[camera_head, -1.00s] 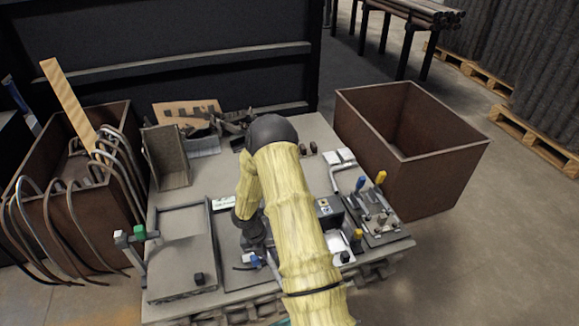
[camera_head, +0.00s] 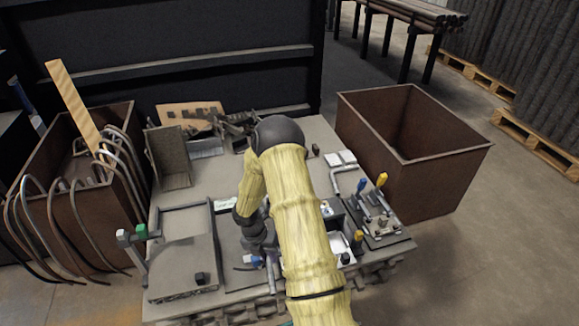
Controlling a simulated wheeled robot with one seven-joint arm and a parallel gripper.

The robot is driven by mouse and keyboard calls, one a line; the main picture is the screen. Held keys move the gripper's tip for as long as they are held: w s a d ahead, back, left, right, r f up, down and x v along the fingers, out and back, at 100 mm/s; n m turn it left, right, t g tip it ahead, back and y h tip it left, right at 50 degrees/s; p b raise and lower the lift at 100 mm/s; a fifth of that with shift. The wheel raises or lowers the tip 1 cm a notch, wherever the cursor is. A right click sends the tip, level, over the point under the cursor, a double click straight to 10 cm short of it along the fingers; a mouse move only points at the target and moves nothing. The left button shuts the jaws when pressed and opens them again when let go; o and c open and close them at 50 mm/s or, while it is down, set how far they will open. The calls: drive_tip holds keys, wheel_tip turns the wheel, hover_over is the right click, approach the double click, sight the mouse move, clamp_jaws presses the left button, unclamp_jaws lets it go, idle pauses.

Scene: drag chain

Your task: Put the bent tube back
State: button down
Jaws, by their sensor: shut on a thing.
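My gripper (camera_head: 258,254) is over the front middle of the work table (camera_head: 240,181), pointing down and partly hidden by my yellow-covered arm. It is shut on a thin grey piece that looks like the bent tube (camera_head: 270,273), showing just below the jaws at the table's front. How much of the tube lies behind the arm I cannot tell. Another pale bent tube (camera_head: 336,183) lies at the right of the table, beside the clamp fixture (camera_head: 381,222). Several bent tubes (camera_head: 62,205) hang over the rim of the left brown bin (camera_head: 77,215).
A grey tray fixture (camera_head: 184,255) with a green-topped post stands at the front left of the table. Metal scraps and an upright plate (camera_head: 168,157) are at the back. An open brown bin (camera_head: 440,180) stands right of the table. The table's middle left is bare.

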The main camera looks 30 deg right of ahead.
drive_tip(key=w+a+r+m+t+y, duration=0.1)
drive_tip(key=a+r+m, duration=0.4)
drive_tip(key=m, duration=0.8)
drive_tip(key=w+a+r+m+t+y, duration=0.1)
drive_tip(key=w+a+r+m+y, duration=0.2)
drive_tip(key=m, duration=1)
wheel_tip(320, 180, up, 3)
drive_tip(key=shift+w+a+r+m+y, duration=0.2)
drive_tip(key=shift+a+m+y, duration=0.25)
drive_tip(key=shift+a, duration=0.75)
